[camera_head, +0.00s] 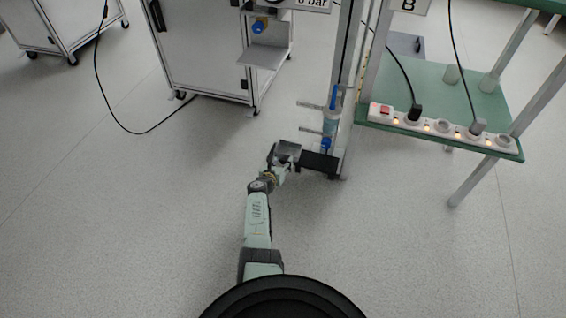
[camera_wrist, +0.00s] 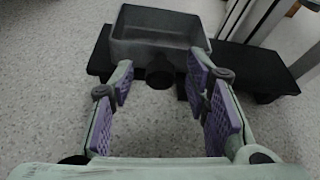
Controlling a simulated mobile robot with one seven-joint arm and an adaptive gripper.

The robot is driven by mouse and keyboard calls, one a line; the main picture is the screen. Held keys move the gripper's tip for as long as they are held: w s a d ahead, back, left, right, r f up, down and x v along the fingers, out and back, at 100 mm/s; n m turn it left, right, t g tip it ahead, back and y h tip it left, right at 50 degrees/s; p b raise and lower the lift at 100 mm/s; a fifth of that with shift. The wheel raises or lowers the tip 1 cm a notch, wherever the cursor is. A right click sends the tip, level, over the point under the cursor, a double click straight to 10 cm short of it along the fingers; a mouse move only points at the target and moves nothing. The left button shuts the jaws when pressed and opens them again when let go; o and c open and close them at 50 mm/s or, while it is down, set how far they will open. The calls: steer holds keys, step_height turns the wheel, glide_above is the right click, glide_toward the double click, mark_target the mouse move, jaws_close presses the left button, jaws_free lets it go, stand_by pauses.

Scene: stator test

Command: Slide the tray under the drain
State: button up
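A small grey tray (camera_head: 288,148) with raised walls is at the left end of a dark ledge at the foot of the metal post. In the wrist view the empty tray (camera_wrist: 158,24) is straight ahead, with a dark round knob (camera_wrist: 160,74) facing me. My gripper (camera_head: 278,167) is in front of the tray. In the wrist view its purple-padded fingers (camera_wrist: 158,84) are apart, one on each side of the knob, with gaps visible. A clear filter bowl (camera_head: 330,121) with a blue lower end, seemingly the drain (camera_head: 326,144), hangs on the post, right of the tray.
The dark ledge (camera_wrist: 255,66) extends to the right of the tray. A green bench (camera_head: 465,100) with a power strip (camera_head: 440,127) stands at the right. A grey cabinet (camera_head: 205,50) stands behind. The floor left of my arm is clear.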

jaws_close()
stand_by(0.3)
stand_by(0.4)
